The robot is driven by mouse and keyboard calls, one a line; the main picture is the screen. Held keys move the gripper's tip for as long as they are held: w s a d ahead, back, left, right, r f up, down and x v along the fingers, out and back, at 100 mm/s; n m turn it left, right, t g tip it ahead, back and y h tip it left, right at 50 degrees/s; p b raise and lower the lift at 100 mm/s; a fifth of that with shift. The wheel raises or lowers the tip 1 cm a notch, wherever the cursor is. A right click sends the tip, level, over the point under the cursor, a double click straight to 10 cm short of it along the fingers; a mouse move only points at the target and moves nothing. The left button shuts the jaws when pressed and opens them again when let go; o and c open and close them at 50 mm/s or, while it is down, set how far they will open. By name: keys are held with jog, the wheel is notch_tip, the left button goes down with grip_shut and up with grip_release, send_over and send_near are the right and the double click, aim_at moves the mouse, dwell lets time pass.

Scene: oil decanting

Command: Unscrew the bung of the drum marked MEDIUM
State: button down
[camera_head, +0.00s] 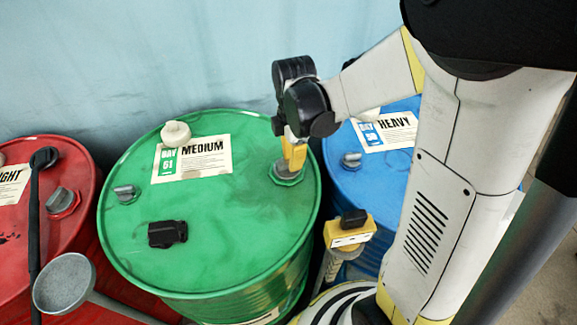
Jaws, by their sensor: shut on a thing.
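My gripper (293,160) points down over the drum's right side, near the rim. It is shut on the bung (287,172), whose round base shows around the fingertips. The upper part of the bung is mostly hidden by the fingers. The bung appears seated in the drum top; I cannot tell how far it is turned. A smaller grey cap (125,193) sits on the drum's left side.
A white knob (176,134) and a black object (168,233) lie on the green lid. A red drum (65,215) stands left, a blue drum (345,182) marked HEAVY right. A grey ladle-like cup (64,283) and a yellow-headed tool (350,231) stand in front.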

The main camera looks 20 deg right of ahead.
jog(key=shift+r+p, duration=0.9)
jog(key=shift+r, duration=0.3)
jog(key=shift+r, duration=0.1)
notch_tip(320, 180, up, 5)
jog(key=p, duration=0.4)
